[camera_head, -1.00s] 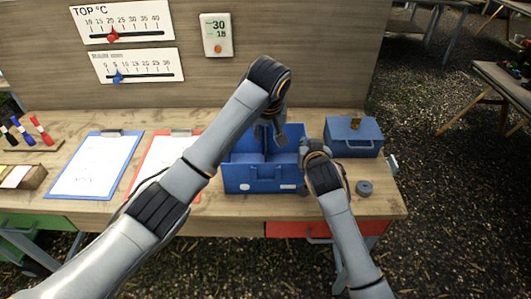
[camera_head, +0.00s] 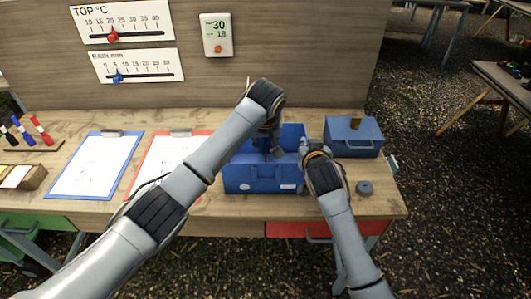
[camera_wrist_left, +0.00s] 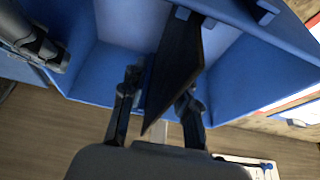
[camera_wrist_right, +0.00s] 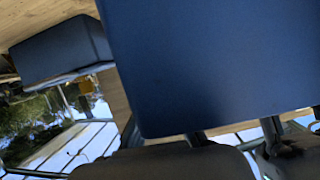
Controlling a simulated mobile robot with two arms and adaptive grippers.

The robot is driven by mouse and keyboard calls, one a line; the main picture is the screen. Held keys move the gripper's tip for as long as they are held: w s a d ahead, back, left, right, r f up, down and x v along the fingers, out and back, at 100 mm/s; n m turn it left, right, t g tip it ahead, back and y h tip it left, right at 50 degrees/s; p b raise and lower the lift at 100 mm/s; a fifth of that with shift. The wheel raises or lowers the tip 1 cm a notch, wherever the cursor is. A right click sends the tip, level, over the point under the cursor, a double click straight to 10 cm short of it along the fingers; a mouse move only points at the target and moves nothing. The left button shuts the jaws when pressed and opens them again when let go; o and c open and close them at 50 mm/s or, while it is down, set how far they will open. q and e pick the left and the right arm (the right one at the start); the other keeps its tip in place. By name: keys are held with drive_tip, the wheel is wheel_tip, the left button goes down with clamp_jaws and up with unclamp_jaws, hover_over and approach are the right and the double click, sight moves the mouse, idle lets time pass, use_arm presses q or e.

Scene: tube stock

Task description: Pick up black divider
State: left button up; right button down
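The black divider (camera_wrist_left: 176,68) stands in the blue box (camera_wrist_left: 92,82) in the left wrist view, seen as a dark narrow panel. My left gripper (camera_wrist_left: 162,88) is open, with one finger on each side of the divider. In the head view this gripper (camera_head: 274,150) reaches down into the blue box (camera_head: 262,181), and its forearm hides part of the box. My right gripper (camera_head: 313,150) is at the box's right wall. In the right wrist view its fingers (camera_wrist_right: 233,134) are apart beside a broad blue surface, and their contact with it is unclear.
A closed blue case (camera_head: 353,137) stands behind and right of the box. A grey round object (camera_head: 364,188) lies near the table's right front. Red (camera_head: 158,163) and blue (camera_head: 95,168) clipboards lie left. The back panel (camera_head: 300,80) stands behind the table.

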use_arm(q)
drive_tip(key=shift+f, duration=0.25)
idle(0.3)
clamp_jaws()
drive_tip(key=shift+r, duration=0.15)
wheel_tip(320, 180, up, 18)
idle(0.5)
drive_tip(key=shift+r, duration=0.1)
use_arm(e)
drive_tip(key=c, duration=1.4)
unclamp_jaws()
drive_tip(key=shift+c, duration=0.2)
